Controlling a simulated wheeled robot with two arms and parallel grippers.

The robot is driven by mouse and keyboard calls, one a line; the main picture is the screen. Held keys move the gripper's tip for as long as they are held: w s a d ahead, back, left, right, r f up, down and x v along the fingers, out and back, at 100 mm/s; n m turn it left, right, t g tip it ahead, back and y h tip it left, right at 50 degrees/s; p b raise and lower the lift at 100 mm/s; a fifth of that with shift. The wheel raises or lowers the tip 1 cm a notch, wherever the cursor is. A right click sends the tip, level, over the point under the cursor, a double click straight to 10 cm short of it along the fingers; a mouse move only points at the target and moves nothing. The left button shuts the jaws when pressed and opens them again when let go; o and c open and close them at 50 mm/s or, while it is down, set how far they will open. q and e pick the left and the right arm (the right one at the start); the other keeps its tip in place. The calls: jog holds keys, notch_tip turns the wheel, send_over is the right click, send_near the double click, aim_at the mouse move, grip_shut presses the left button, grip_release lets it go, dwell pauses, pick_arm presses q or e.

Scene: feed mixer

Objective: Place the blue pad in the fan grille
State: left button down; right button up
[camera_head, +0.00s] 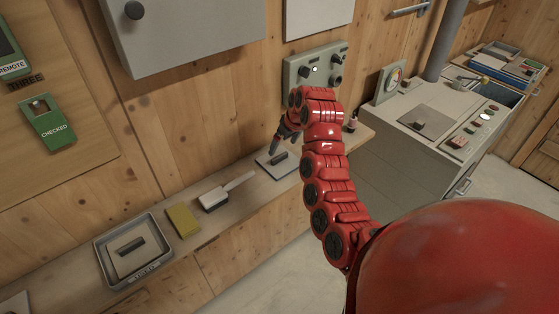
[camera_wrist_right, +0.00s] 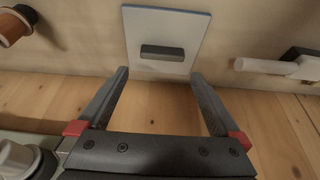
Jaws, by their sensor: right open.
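The blue pad (camera_head: 271,168) lies flat on the wooden ledge: a pale plate with a blue edge and a dark bar handle on top. It shows at the top of the right wrist view (camera_wrist_right: 180,25), with its handle in the middle. My right gripper (camera_head: 277,149) is close to the pad on the wall side. Its two fingers (camera_wrist_right: 162,75) are apart with nothing between them, and the pad and its handle lie beyond the fingertips. My left gripper is not in view. I cannot make out a fan grille in either view.
A scraper with a pale handle (camera_head: 214,198), a yellow block (camera_head: 182,221) and a grey tray (camera_head: 104,258) stand left along the ledge. A grey control box (camera_head: 303,70) with knobs is on the wall above. A grey machine (camera_head: 398,165) stands to the right.

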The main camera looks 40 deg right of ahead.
aim_at(280, 156)
jog(key=p+x, duration=0.1)
jog(key=x, duration=0.1)
jog(key=p+x, duration=0.2)
jog(key=shift+s+a+f, duration=0.15)
jog(key=shift+s+f, duration=0.1)
jog(key=shift+s, duration=0.1)
jog(key=shift+w+f, duration=0.25)
jog(key=shift+f, duration=0.4)
jog(key=c, duration=1.2)
jog(key=shift+r, duration=0.1)
